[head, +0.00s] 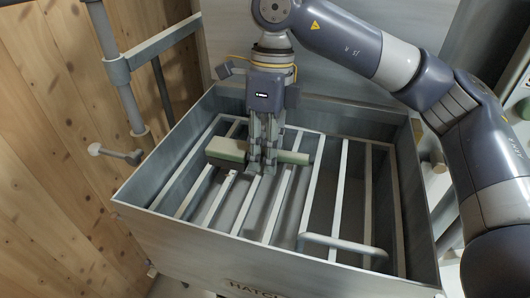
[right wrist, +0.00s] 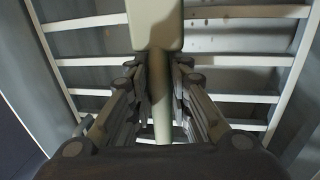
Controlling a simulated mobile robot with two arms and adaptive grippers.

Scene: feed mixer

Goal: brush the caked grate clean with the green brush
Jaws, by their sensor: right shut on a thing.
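The green brush (head: 226,150) lies roughly level across the bars in the head view, its block to the left and its handle to the right. My right gripper (head: 263,165) points down and is shut on the brush. In the right wrist view the brush (right wrist: 155,22) runs between the fingers of my right gripper (right wrist: 158,95). I cannot tell whether the bristles touch the bars. My left gripper is not in view.
The box's raised walls (head: 165,227) surround the grate. A bar handle (head: 345,245) rises at the grate's front right. A pipe frame (head: 118,75) with a small T-shaped lever (head: 115,153) stands to the left, before a wooden wall (head: 45,170). A grey panel rises behind.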

